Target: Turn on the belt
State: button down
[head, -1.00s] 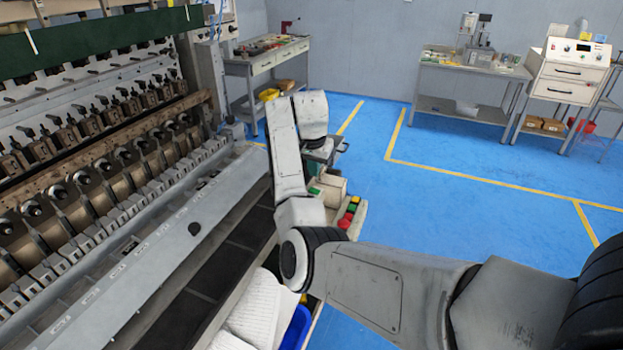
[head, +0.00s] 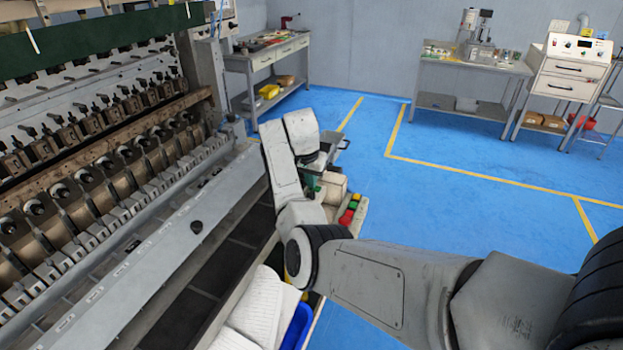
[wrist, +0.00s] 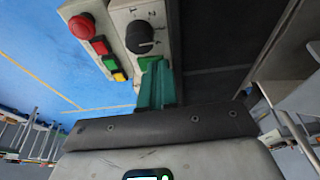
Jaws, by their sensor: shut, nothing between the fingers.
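A control box (wrist: 128,14) with a black rotary knob (wrist: 140,37) and a bright green patch (wrist: 148,62), seemingly a button, shows in the wrist view. Beside it, a second panel holds a red mushroom knob (wrist: 82,26) and red (wrist: 100,45), green (wrist: 110,62) and yellow (wrist: 118,76) buttons. My gripper (wrist: 158,68) has green fingers, shut and empty, with tips right by the green patch. I cannot tell whether they touch it. In the head view the red knob (head: 346,217) shows right of my arm; my forearm partly hides the box.
A long coil winder (head: 130,270) with a row of spindles fills the left side. White material (head: 258,305) and a blue bin (head: 297,325) lie below my arm. Blue floor (head: 440,220) to the right is clear. Tables stand along the back wall.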

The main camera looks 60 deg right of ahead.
aim_at(316, 189)
jog(key=shift+w+f, duration=0.1)
jog(key=shift+s+p, duration=0.9)
jog(key=shift+r, duration=0.2)
jog(key=shift+r+p, duration=0.3)
jog(key=shift+p, duration=0.1)
notch_tip(316, 189, up, 4)
jog(key=p, duration=0.3)
jog(key=shift+d+f, duration=0.1)
jog(key=shift+f, duration=0.15)
jog(key=w+b+v, duration=0.1)
jog(key=b+v, duration=0.1)
jog(key=v, duration=0.7)
jog(key=shift+w+a+r, duration=0.25)
jog(key=shift+w, duration=0.05)
jog(key=shift+f, duration=0.1)
